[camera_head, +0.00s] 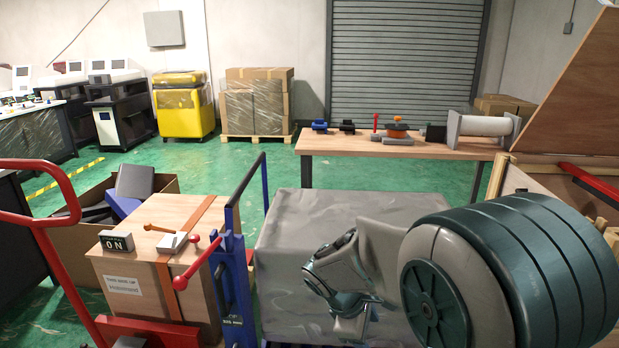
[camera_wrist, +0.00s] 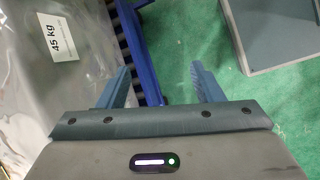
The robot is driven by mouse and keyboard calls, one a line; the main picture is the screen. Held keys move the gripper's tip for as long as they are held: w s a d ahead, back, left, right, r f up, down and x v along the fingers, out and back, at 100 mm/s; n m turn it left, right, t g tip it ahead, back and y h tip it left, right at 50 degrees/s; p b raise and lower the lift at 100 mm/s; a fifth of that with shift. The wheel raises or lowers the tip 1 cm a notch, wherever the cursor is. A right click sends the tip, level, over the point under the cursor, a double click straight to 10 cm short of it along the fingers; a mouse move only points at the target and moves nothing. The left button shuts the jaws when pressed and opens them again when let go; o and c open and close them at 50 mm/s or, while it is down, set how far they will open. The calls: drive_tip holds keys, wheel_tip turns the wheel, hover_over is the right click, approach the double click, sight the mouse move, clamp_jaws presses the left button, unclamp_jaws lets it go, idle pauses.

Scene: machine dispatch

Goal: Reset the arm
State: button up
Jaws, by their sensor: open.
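My arm shows large in the head view, with a thick teal and grey joint at the right and thinner grey links reaching left. My gripper (camera_wrist: 162,78) shows in the wrist view with its two blue-grey fingers spread apart and nothing between them. Green floor and part of a blue frame (camera_wrist: 142,50) lie below the fingers. In the head view the hand is in front of the grey wrapped block (camera_head: 300,220); the fingertips are hard to make out there.
The wrapped block, labelled 45 kg (camera_wrist: 65,45), is left of the fingers in the wrist view. A blue frame (camera_head: 228,285) and red-handled cart (camera_head: 60,225) stand left. A wooden crate (camera_head: 125,275) is beside them. A workbench (camera_head: 400,146) stands behind. Green floor is open beyond.

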drive_tip(key=s+d+r+m+y+p, duration=0.1)
drive_tip(key=s+r+m+y+p, duration=0.1)
drive_tip(key=s+r+m, duration=0.5)
drive_tip(key=s+d+r+m+t+y+p, duration=0.1)
drive_tip(key=s+d+r+m+y+p, duration=0.1)
drive_tip(key=s+r+m, duration=0.5)
drive_tip(key=y+p, duration=0.1)
drive_tip(key=p, duration=0.1)
drive_tip(key=shift+s+r+p, duration=0.2)
drive_tip(key=shift+r+p, duration=0.1)
